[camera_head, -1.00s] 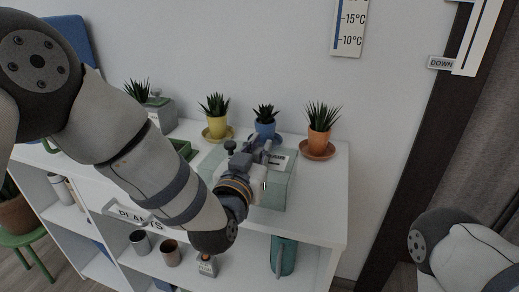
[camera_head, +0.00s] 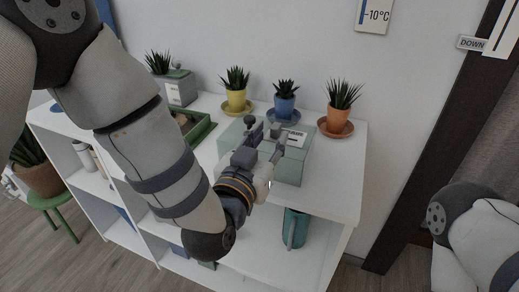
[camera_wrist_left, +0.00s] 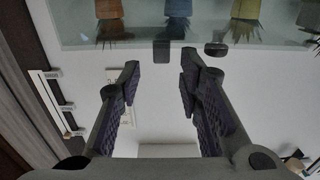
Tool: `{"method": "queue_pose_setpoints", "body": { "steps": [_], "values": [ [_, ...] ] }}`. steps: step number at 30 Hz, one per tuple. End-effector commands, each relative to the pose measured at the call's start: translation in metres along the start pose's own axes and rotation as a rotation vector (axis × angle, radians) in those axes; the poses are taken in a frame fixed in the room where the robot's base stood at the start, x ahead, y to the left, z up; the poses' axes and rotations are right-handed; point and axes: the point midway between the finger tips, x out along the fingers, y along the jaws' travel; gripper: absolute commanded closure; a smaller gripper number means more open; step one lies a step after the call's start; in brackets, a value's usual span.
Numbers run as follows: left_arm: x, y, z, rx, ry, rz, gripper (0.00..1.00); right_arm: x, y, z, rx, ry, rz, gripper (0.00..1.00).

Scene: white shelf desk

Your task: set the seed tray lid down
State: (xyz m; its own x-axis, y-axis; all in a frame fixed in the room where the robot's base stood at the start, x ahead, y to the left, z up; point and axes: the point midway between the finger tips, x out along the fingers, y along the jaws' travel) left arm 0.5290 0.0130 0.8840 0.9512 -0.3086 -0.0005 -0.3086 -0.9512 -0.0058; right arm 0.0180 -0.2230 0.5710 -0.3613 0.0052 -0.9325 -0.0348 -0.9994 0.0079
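The seed tray lid (camera_head: 291,170) is a see-through pale green box. It appears to rest on the white desk top, right of the green seed tray (camera_head: 203,132). My left gripper (camera_head: 266,134) is just above the lid in the head view and hides part of its top. In the left wrist view my left gripper (camera_wrist_left: 157,88) has its fingers spread, with a clear gap between them. A see-through greenish panel (camera_wrist_left: 270,35), likely the lid, spans the top of that view, beyond the fingertips. My right gripper is out of view.
Yellow (camera_head: 236,101), blue (camera_head: 284,107) and orange (camera_head: 337,120) plant pots stand on saucers behind the lid. A grey box (camera_head: 181,91) stands at the back left. A teal watering can (camera_head: 294,229) is on the lower shelf. Bare desk lies right of the lid.

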Motion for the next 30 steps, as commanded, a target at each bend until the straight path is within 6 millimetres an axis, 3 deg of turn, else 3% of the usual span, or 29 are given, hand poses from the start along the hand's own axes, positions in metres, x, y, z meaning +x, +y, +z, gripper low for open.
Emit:
{"method": "queue_pose_setpoints", "body": {
  "steps": [7,16,17,20,23,24,25,26,27,30],
  "values": [
    [-0.044,0.0,0.0,0.0,-0.001,0.0,0.67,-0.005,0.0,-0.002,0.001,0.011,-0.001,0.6],
    [-0.057,-0.001,0.004,-0.002,-0.01,0.0,0.67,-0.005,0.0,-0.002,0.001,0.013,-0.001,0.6],
    [-0.059,-0.002,0.011,-0.005,-0.033,-0.001,0.67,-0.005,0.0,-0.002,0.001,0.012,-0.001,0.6],
    [-0.081,-0.012,0.075,-0.034,-0.236,-0.006,0.67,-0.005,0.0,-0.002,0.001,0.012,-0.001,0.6],
    [-0.147,-0.027,0.178,-0.094,-0.599,-0.023,0.67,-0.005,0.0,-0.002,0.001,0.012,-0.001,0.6],
    [-0.185,-0.032,0.216,-0.123,-0.757,-0.035,0.67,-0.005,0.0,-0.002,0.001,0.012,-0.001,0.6],
    [-0.216,-0.035,0.241,-0.144,-0.874,-0.047,0.67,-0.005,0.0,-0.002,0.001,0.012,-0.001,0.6],
    [-0.249,-0.037,0.263,-0.168,-0.991,-0.06,0.67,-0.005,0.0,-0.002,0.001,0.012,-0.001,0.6],
    [-0.295,-0.04,0.286,-0.196,-1.143,-0.08,0.67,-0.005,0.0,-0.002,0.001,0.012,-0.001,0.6],
    [-0.406,-0.042,0.317,-0.26,-1.481,-0.137,0.67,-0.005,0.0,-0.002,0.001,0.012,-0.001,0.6]
  ]
}}
